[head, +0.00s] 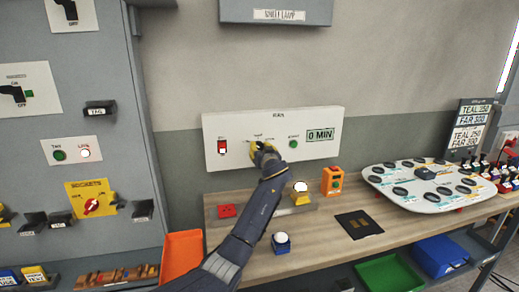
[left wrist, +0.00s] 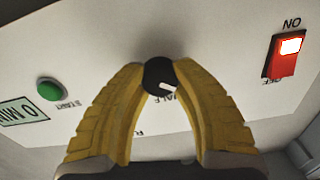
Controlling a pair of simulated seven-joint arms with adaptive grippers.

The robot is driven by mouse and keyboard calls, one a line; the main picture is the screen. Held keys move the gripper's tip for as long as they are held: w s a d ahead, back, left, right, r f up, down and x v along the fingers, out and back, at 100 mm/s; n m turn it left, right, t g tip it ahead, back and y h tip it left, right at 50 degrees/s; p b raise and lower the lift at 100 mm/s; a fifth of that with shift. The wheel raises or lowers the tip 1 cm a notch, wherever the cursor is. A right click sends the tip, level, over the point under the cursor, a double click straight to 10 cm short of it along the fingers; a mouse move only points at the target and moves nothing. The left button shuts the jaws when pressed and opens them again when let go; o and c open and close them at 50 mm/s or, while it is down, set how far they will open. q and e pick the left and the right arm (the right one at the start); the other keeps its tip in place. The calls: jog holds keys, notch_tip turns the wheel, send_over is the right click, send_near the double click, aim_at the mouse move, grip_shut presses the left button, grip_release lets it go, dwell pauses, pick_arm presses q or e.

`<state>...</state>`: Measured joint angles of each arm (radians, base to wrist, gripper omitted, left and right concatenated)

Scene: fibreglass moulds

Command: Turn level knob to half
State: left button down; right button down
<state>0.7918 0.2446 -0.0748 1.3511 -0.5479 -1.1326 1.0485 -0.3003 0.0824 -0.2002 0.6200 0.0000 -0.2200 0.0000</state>
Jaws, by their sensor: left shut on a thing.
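The white control panel (head: 315,160) is on the wall above the wooden bench. Its level knob (left wrist: 159,76) is round and black with a white pointer mark. In the left wrist view, which shows the panel upside down, the mark points down and slightly right, towards partly hidden lettering that seems to end the word HALF. My left gripper (head: 262,149) has yellow fingers closed on the knob from both sides; in the left wrist view its fingertips (left wrist: 160,72) touch it. In the head view the gripper hides the knob. My right gripper is out of view.
The panel also has a lit red rocker switch (left wrist: 286,54), a green START button (head: 293,143) and a display (head: 320,134) reading 0 MIN. On the bench below stand an orange box (head: 332,180) and a blue-based button (head: 281,243). A grey cabinet (head: 75,130) is at left.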

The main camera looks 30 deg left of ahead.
pick_arm(q)
jog(key=m, duration=1)
jog(key=shift+m, duration=0.3)
dwell(0.4)
jog(key=c, duration=0.9)
grip_release()
jog(key=shift+s+d, duration=0.1)
jog(key=v, duration=1.1)
jog(key=shift+s+d, duration=0.25)
jog(key=shift+s, duration=0.05)
